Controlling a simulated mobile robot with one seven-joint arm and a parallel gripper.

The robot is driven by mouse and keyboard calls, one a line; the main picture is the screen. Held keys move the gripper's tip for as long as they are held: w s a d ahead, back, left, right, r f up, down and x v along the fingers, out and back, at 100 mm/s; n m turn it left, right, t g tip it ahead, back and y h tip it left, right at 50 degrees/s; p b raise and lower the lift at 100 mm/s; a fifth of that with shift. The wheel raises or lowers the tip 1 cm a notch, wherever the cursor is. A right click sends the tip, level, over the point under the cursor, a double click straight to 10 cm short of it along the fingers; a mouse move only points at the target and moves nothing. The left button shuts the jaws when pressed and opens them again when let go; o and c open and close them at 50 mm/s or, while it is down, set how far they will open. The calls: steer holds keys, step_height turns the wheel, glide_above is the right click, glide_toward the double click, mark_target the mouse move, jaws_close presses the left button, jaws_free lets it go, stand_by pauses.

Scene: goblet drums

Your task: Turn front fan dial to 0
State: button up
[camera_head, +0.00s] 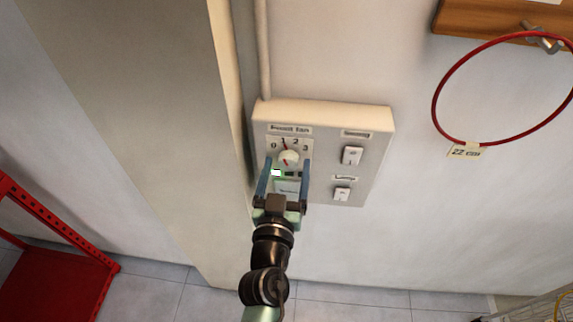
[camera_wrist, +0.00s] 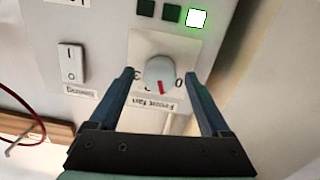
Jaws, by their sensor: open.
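The front fan dial (camera_head: 289,157) is a round white knob with a red pointer on a wall-mounted control box. Its scale reads 0, 1, 2, 3 from left to right in the head view. The red pointer appears to point up and slightly left, near the 1. The wrist view shows the dial (camera_wrist: 159,72) upside down, with its pointer toward the "Front fan" label. My gripper (camera_head: 288,162) is open, its two blue fingers on either side of the dial. In the wrist view, gaps show between the dial and both fingertips (camera_wrist: 159,75). I cannot tell the depth.
The beige control box (camera_head: 360,116) also carries two white rocker switches (camera_head: 352,155) (camera_head: 342,194) at right. Small indicator squares sit below the dial; the leftmost lamp (camera_head: 277,173) is lit. A wall pillar (camera_head: 185,120) stands close at left. A red ring (camera_head: 434,100) hangs at upper right.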

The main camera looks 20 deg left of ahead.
steer(key=shift+w, duration=0.15)
steer(key=shift+c, duration=0.3)
jaws_close()
steer(key=shift+n, duration=0.4)
steer(key=n, duration=0.3)
steer(key=shift+b, duration=0.35)
steer(key=shift+f+n, duration=0.1)
steer(key=shift+n, duration=2)
steer(key=shift+o, duration=0.3)
jaws_free()
